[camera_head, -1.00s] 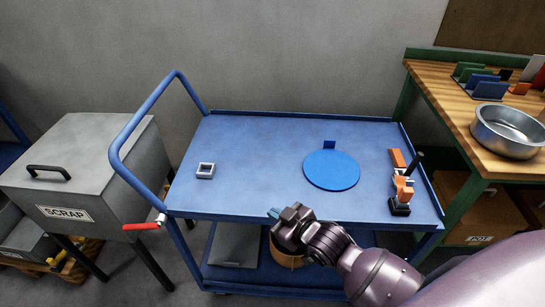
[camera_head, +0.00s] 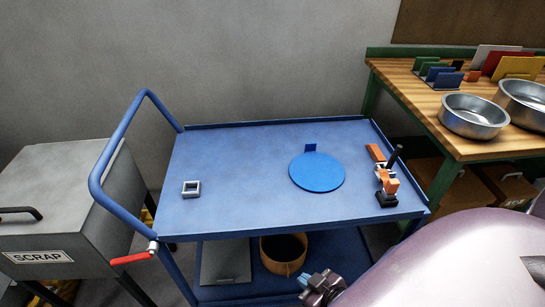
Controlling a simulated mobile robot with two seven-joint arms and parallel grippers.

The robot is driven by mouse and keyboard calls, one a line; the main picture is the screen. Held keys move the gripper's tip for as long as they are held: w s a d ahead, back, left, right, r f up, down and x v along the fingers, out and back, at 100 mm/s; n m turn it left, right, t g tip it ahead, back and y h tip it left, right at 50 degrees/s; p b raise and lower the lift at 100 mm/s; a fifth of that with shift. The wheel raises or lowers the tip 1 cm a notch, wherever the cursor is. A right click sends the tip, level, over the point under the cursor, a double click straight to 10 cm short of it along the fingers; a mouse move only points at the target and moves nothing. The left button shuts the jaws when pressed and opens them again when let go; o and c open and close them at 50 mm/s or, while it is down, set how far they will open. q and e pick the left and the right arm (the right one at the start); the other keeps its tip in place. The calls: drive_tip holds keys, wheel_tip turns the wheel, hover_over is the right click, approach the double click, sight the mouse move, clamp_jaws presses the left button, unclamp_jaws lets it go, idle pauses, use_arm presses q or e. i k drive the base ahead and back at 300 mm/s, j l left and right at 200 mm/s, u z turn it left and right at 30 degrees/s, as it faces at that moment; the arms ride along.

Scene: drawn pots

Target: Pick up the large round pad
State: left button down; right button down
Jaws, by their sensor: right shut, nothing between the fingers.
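The large round pad (camera_head: 317,173) is a flat blue disc lying on the blue cart top (camera_head: 235,160), right of its middle. A small blue tab (camera_head: 310,148) stands up at its far edge. My right gripper (camera_head: 304,281) is low in the view, in front of the cart's near edge and well apart from the pad. It is shut and empty. My left gripper is not in view.
A small grey square frame (camera_head: 191,189) sits on the cart's left, and an orange and black clamp-like tool (camera_head: 386,185) on its right. A wooden bench (camera_head: 425,100) with metal bowls (camera_head: 474,115) stands right. A grey scrap bin (camera_head: 60,205) stands left.

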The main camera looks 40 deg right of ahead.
sight(312, 171)
drive_tip(key=i+j, duration=0.15)
drive_tip(key=i+j+z, duration=0.1)
drive_tip(key=j, duration=0.3)
drive_tip(key=i+j, duration=0.1)
drive_tip(key=j, duration=0.15)
drive_tip(key=j+z, duration=0.1)
drive_tip(key=z, duration=1.2)
drive_tip(key=i+j, duration=0.05)
